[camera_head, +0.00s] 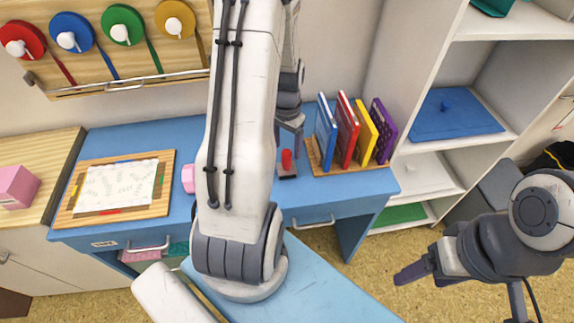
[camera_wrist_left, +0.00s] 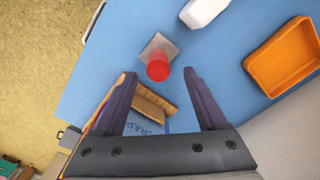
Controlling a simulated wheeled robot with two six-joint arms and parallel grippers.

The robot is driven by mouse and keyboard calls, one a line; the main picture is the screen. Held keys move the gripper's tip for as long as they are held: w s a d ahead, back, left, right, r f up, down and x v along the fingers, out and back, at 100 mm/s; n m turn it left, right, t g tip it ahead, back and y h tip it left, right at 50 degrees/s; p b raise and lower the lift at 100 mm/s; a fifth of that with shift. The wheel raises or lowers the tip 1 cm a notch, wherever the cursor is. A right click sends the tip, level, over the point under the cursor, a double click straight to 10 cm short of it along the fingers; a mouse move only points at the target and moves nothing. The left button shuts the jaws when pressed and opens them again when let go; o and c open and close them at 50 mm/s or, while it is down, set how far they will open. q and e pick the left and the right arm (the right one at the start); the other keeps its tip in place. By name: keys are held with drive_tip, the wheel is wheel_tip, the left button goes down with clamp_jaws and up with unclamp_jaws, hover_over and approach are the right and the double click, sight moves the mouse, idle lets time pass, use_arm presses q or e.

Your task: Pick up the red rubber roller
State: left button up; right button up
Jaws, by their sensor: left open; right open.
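The red rubber roller (camera_head: 287,161) stands upright on a small grey plate on the blue desk, left of the book rack. In the left wrist view the red roller (camera_wrist_left: 158,66) shows just past the fingertips, centred between them. My left gripper (camera_head: 290,130) is above it, open and empty, with its fingers pointing down. In the left wrist view the left gripper (camera_wrist_left: 158,77) has its two fingers wide apart, and neither touches the roller. My right gripper (camera_head: 405,272) is at the lower right, away from the desk, with its fingers seen edge-on and nothing between them.
A wooden rack with several upright books (camera_head: 347,133) stands close right of the roller. An orange tray (camera_wrist_left: 285,57) and a white object (camera_wrist_left: 203,12) lie nearby on the desk. A wooden board with paper (camera_head: 115,187) is at the left. My left arm hides the desk's middle.

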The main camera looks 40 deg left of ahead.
sight(287, 163)
use_arm(q)
wheel_tip(287, 163, down, 5)
drive_tip(key=shift+s+d+r, duration=0.1)
drive_tip(key=shift+s+r, duration=0.05)
clamp_jaws()
drive_tip(key=shift+r, duration=0.2)
